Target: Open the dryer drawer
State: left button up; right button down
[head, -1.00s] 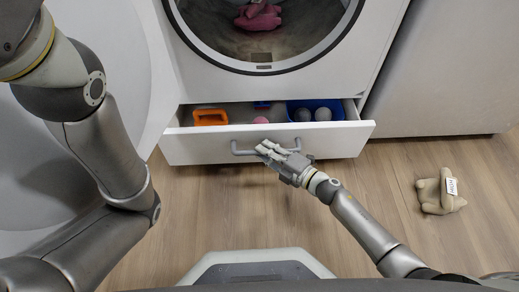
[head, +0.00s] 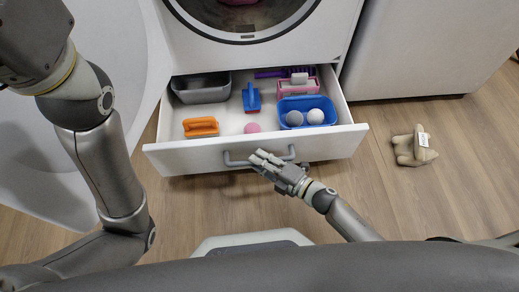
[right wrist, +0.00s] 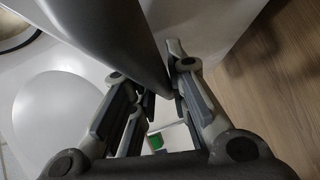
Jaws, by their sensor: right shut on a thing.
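The white dryer drawer (head: 196,157) is pulled well out below the round dryer door in the head view. Its grey bar handle (head: 238,161) runs along the front panel. My right gripper (head: 262,160) is shut on the handle near its middle. In the right wrist view the fingers (right wrist: 160,95) close around the grey handle (right wrist: 130,40), which covers much of the picture. My left arm comes in from the left in the head view, but its gripper is out of frame.
The drawer holds a grey bin (head: 201,92), an orange-handled brush (head: 201,127), a blue brush (head: 251,97), a pink ball (head: 252,128) and a blue tray (head: 307,101) with two balls. A beige plush toy (head: 411,148) lies on the wooden floor to the right. The floor around it is clear.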

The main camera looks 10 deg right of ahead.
jog(key=shift+s, duration=1.25)
jog(key=c, duration=1.7)
grip_release()
jog(key=shift+v, duration=6.05)
